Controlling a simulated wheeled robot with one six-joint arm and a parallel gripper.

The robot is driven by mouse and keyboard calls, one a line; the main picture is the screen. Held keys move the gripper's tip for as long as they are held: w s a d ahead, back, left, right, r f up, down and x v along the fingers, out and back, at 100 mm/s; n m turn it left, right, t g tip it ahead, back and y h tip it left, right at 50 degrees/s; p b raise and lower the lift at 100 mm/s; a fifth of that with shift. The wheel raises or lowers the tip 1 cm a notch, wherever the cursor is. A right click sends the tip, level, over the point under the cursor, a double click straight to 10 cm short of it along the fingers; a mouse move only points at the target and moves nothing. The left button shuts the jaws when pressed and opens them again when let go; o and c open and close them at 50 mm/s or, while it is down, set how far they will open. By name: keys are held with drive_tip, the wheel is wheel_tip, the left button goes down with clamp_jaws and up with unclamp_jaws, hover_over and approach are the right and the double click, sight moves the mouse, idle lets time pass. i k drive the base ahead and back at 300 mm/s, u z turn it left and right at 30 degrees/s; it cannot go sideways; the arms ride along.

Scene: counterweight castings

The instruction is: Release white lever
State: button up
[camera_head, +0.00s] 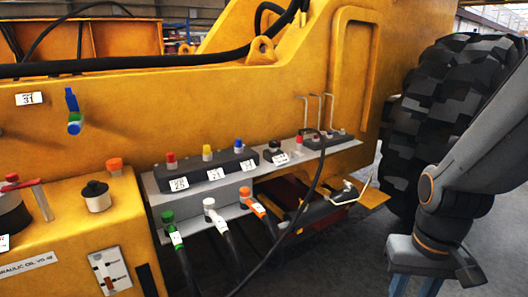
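A white hose coupling with a lever-like white top (209,204) sits in the middle of a row at the front of the grey shelf. A green coupling (167,217) is on its left and an orange one (246,194) on its right. I cannot tell whether its lever is latched. My gripper (414,287) is at the lower right, well away from the couplings, pointing down. Its two blue fingers stand apart with floor showing between them. The fingertips are cut off by the lower frame edge.
The grey shelf (200,190) carries labelled boxes with coloured knobs against the yellow machine body (250,95). A black cable (311,190) hangs over the shelf front. A large black tyre (435,100) stands behind my arm. Grey floor (345,260) is clear between gripper and shelf.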

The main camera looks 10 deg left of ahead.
sight(297, 153)
drive_tip(key=u, duration=0.55)
drive_tip(key=i, duration=0.85)
drive_tip(key=z, duration=0.05)
drive_tip(key=k, duration=0.55)
drive_tip(key=z, duration=0.75)
drive_tip(key=i, duration=1.9)
drive_tip(key=u, duration=0.7)
